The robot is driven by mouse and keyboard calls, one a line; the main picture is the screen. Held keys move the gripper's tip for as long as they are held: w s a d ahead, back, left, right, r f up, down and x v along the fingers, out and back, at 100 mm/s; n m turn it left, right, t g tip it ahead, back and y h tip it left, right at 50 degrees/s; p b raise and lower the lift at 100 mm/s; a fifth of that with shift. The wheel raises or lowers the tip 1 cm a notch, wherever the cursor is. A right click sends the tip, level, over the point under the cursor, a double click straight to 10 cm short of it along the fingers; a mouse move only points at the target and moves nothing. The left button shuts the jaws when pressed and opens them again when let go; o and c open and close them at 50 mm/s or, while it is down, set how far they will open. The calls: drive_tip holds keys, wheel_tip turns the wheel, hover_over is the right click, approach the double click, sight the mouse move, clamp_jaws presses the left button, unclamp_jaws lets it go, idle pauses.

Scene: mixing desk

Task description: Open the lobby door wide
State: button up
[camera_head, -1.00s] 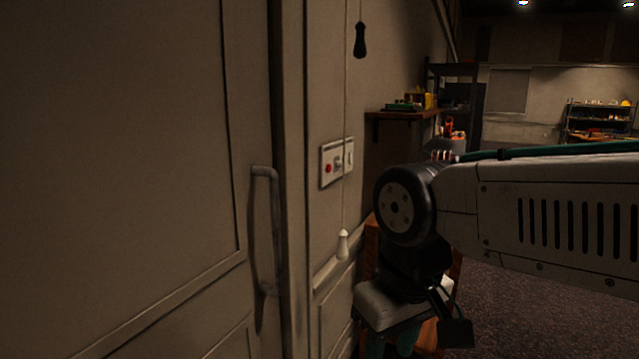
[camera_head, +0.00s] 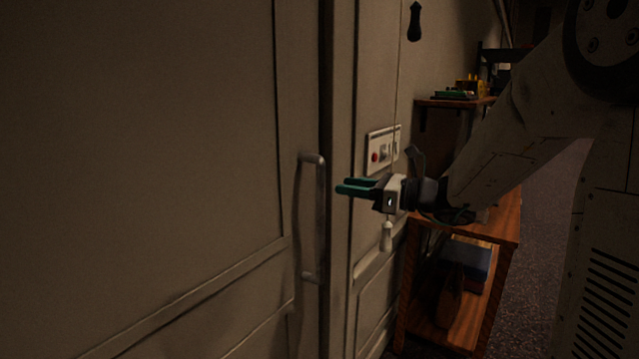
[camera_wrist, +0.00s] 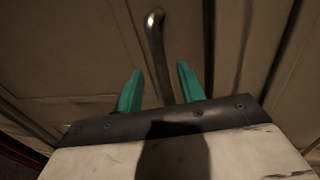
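The lobby door (camera_head: 180,130) is a large pale panelled door filling the left of the head view, and it looks shut against its frame. Its vertical metal handle (camera_head: 320,215) is near the door's right edge. My gripper (camera_head: 355,187) is just right of the handle in the head view, with its green fingers pointing left toward the door. In the wrist view, my gripper (camera_wrist: 158,88) has its two green fingers apart, with the handle (camera_wrist: 157,50) showing between and beyond them. The gripper is open, and nothing appears gripped. Whether a finger touches the handle I cannot tell.
A switch panel with a red button (camera_head: 380,148) is on the wall right of the door. A white cord pull (camera_head: 387,237) hangs by my gripper and a dark one (camera_head: 414,22) above. A wooden shelf unit (camera_head: 460,240) stands right of the door. Carpet (camera_head: 540,240) is clear beyond.

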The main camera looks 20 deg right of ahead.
drive_tip(key=x, duration=0.7)
drive_tip(key=shift+a, duration=0.2)
